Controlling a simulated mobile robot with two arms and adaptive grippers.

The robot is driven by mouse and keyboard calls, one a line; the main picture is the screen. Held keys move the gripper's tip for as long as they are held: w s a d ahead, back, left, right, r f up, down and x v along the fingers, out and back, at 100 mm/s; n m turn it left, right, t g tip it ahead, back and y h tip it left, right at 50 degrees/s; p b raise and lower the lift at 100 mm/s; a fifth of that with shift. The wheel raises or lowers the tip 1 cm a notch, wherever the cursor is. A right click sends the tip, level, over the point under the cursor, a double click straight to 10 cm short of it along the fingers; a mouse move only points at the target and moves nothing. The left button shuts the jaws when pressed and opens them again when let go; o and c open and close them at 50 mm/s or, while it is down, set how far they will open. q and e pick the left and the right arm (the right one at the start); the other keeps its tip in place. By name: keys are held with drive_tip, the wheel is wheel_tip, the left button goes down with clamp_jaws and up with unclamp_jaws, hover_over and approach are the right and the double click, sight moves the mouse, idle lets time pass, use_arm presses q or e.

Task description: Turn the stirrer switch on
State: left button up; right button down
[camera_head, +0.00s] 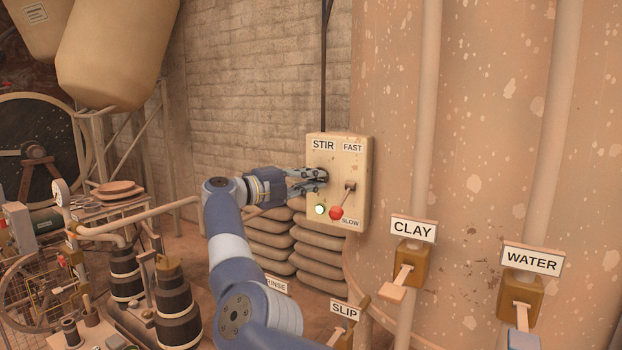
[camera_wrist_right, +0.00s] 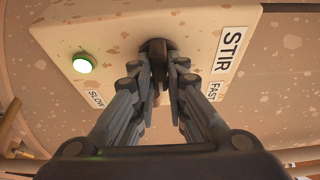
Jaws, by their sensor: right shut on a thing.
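A cream control box (camera_head: 358,168) with the labels STIR, FAST and SLOW is fixed beside the large tank. The dark stirrer switch (camera_wrist_right: 156,47) sits below the STIR label. My right gripper (camera_head: 321,176) reaches the box from the left, and its fingers are shut on the switch. In the right wrist view the switch shows between the fingertips (camera_wrist_right: 158,72); the fingers hide part of it. My left gripper is not in view.
A red-knobbed speed lever (camera_head: 336,213) stands close to the right gripper, its knob near SLOW. Stacked sacks (camera_head: 318,263) lie beneath the box. CLAY (camera_head: 410,252) and WATER (camera_head: 520,285) valves stand at the right, barrels (camera_head: 178,310) at the left.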

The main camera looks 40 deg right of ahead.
drive_tip(key=shift+r, duration=0.15)
drive_tip(key=c, duration=1.7)
unclamp_jaws()
drive_tip(key=shift+o, duration=0.5)
drive_tip(key=shift+w+d, duration=0.1)
drive_tip(key=shift+w, duration=0.05)
drive_tip(key=w+a, duration=0.1)
drive_tip(key=a, duration=1.1)
drive_tip(key=shift+w, duration=0.15)
